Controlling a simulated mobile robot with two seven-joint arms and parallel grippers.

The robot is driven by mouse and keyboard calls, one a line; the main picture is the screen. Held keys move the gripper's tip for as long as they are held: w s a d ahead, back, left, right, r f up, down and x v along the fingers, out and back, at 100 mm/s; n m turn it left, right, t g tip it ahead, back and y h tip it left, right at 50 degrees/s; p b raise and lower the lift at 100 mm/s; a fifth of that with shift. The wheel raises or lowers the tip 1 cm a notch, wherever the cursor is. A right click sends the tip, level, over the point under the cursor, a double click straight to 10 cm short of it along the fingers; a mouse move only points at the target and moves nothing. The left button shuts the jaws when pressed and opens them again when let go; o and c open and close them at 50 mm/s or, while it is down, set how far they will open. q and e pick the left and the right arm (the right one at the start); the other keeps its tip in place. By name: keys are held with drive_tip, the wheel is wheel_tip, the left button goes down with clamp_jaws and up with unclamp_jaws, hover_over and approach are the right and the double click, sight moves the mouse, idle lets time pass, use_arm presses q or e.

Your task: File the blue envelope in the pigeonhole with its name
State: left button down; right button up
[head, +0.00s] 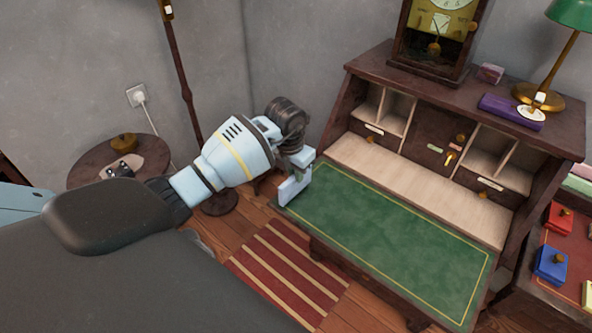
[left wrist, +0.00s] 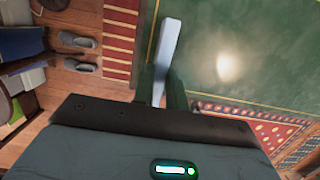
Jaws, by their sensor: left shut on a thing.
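My left gripper (head: 298,165) is over the left end of the desk's green writing surface. The desk's pigeonholes stand at the back: a left pair (head: 384,108) and a right pair (head: 500,155), with small labels too small to read. My right gripper is not in view.
The green writing surface (head: 385,235) is clear. A clock (head: 436,45), a purple box (head: 510,112) and a green lamp (head: 572,15) stand on the desk's top. A side table at right holds red and blue (head: 550,265) items. A round table (head: 90,160) stands at left.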

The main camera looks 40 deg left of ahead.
sight(293, 177)
use_arm(q)
drive_tip(key=c, duration=1.4)
unclamp_jaws()
drive_tip(key=shift+o, duration=0.3)
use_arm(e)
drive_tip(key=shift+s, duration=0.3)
use_arm(q)
drive_tip(key=shift+r, duration=0.15)
drive_tip(key=r, duration=0.4)
drive_tip(key=s+r, duration=0.1)
drive_tip(key=r, duration=0.1)
drive_tip(key=shift+r, duration=0.3)
drive_tip(key=shift+s+r, duration=0.15)
drive_tip(key=shift+r, duration=0.3)
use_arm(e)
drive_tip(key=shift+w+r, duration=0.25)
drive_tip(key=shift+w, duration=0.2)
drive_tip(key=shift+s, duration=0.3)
